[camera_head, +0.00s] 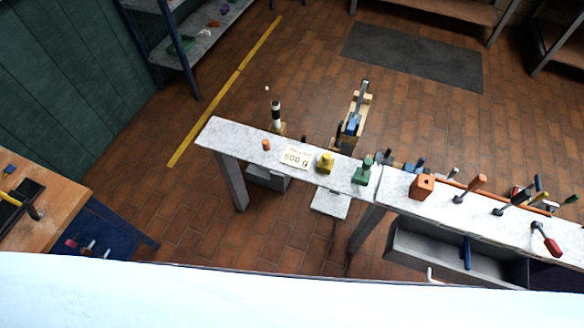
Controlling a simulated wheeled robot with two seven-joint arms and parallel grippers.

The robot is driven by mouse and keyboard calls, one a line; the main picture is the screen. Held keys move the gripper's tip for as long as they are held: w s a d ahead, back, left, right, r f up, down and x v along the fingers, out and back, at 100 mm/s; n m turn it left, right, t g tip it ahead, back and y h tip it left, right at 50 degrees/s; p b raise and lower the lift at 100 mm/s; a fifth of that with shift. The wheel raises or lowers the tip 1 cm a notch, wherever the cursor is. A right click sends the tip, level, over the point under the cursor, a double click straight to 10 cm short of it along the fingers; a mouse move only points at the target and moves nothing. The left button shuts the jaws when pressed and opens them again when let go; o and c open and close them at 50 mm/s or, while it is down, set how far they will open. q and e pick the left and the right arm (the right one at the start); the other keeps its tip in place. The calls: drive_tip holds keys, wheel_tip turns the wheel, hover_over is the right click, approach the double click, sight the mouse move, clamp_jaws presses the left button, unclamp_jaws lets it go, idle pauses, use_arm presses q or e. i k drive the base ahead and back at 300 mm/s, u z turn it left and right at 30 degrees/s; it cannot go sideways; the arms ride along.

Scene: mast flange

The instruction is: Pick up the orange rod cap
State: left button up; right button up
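A small orange cylinder (266,145), which looks like the rod cap, stands near the left end of the pale bench top (222,132). To its right is a card (297,158) reading what looks like "500 g". A larger orange block (421,186) with a dark hole stands further right on the bench; I cannot rule out from looks alone that it is the named cap. Neither of my grippers shows in the head view.
A yellow piece (325,162) and a green piece (363,171) stand along the bench. Several handled tools lie at its right end. A black-and-white post (276,114) stands behind the bench. Open tiled floor (180,222) lies left of it.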

sight(265, 144)
drive_tip(key=z, duration=0.3)
drive_tip(key=k, duration=0.6)
drive_tip(key=u, duration=0.95)
drive_tip(key=i, duration=0.95)
drive_tip(key=u, duration=0.45)
